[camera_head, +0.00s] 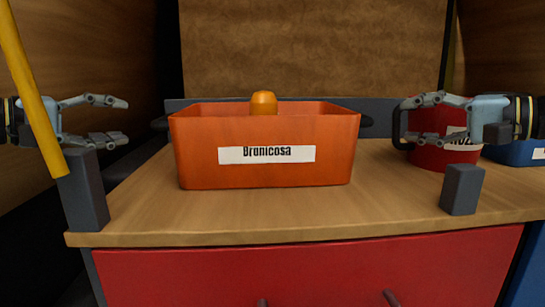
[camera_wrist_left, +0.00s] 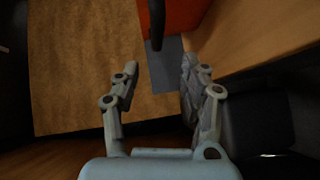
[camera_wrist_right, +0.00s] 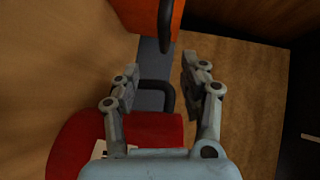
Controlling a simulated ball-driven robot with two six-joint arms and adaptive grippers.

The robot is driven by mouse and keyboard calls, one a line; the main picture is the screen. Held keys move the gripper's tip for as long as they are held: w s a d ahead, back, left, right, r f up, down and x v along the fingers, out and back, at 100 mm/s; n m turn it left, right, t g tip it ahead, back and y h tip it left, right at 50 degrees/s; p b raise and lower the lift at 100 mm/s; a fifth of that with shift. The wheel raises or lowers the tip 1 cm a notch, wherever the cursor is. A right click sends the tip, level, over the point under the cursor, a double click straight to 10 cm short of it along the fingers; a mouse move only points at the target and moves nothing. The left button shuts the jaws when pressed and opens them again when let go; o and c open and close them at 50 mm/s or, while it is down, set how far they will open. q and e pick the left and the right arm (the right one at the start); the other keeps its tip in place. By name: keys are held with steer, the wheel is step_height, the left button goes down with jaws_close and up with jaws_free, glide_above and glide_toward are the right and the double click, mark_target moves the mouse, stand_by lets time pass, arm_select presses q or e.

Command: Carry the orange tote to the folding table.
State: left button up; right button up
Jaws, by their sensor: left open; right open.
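The orange tote (camera_head: 265,172) stands upright on a wooden worktop, with a white label reading "Bronicosa" on its front and dark handles at its left and right ends. A rounded orange object (camera_head: 263,103) shows above its rim. My left gripper (camera_head: 127,121) is open and empty, left of the tote and apart from it. In the left wrist view the tote (camera_wrist_left: 185,14) and its dark handle (camera_wrist_left: 156,25) lie beyond the fingertips. My right gripper (camera_head: 405,118) is open, right of the tote; the tote (camera_wrist_right: 140,14) also shows in the right wrist view. I see no folding table I can identify.
A red mug-like container (camera_head: 445,152) with a dark handle stands right of the tote, near my right gripper. A blue bin (camera_head: 520,152) is further right. Dark grey blocks (camera_head: 84,195) (camera_head: 461,190) stand near both front corners. Red drawers (camera_head: 300,278) are below.

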arm_select(q)
steer(key=x, duration=1)
steer(key=shift+d+r, duration=0.1)
steer(key=shift+d, duration=0.05)
arm_select(e)
steer(key=x, duration=1)
steer(key=shift+a+r, duration=0.2)
steer(key=shift+a, duration=0.25)
arm_select(q)
jaws_close()
arm_select(e)
jaws_close()
steer(key=shift+f, duration=0.1)
arm_select(q)
steer(key=shift+r, duration=0.15)
